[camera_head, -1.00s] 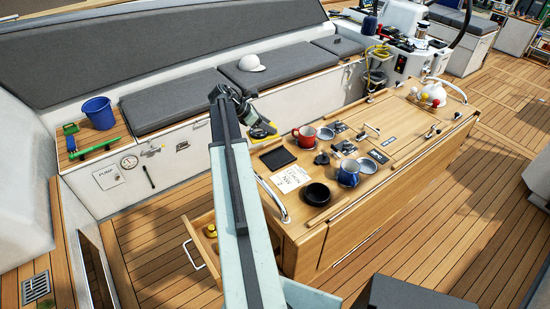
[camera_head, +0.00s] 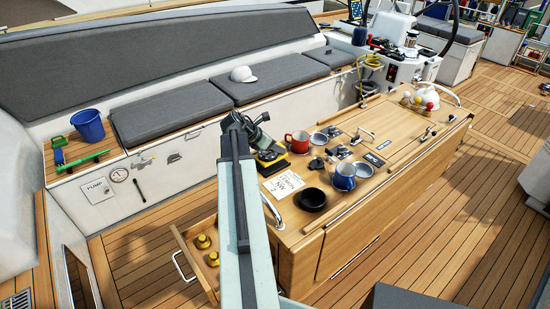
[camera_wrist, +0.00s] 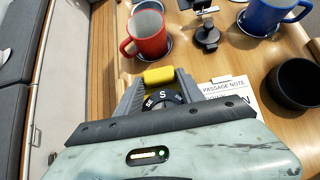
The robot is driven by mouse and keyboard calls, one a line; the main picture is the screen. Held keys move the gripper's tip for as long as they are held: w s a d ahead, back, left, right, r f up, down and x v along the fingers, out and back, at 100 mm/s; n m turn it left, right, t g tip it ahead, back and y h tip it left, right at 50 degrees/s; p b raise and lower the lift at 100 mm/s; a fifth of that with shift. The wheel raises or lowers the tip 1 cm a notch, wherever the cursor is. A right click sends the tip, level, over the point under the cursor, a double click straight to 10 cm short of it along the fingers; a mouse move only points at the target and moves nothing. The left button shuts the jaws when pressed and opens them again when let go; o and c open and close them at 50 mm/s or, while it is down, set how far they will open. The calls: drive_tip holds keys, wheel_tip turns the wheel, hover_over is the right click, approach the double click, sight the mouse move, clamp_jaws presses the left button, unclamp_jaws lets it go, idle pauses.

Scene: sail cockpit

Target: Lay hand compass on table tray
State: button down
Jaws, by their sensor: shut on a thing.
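The hand compass is yellow and black. In the wrist view its yellow end (camera_wrist: 158,76) and dark dial marked S sit between the two grey fingers of my gripper (camera_wrist: 160,86). In the head view my gripper (camera_head: 264,146) is over the near-left end of the cockpit table, with yellow of the compass showing below it. The black square table tray (camera_head: 268,173) is there too, largely hidden by the gripper and compass. I cannot tell whether the compass touches the tray. The tray does not show clearly in the wrist view.
A red mug (camera_head: 298,142) stands just beyond my gripper. The passage note (camera_head: 284,183), a black bowl (camera_head: 312,198) and a blue mug (camera_head: 344,176) are nearby on the table. An open drawer (camera_head: 196,255) juts out at the table's left end. A metal rail (camera_head: 273,213) edges that end.

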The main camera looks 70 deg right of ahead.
wheel_tip(320, 180, down, 4)
drive_tip(key=b, duration=0.3)
drive_tip(key=shift+r, duration=0.35)
drive_tip(key=shift+f, duration=0.1)
drive_tip(key=c, duration=1.1)
unclamp_jaws()
drive_tip(key=shift+f, duration=0.1)
drive_tip(key=shift+c, duration=0.2)
drive_tip(key=o, duration=0.4)
drive_tip(key=shift+r, duration=0.25)
drive_tip(key=p+v, duration=0.8)
drive_tip(key=v, duration=0.4)
drive_tip(key=shift+p, duration=0.4)
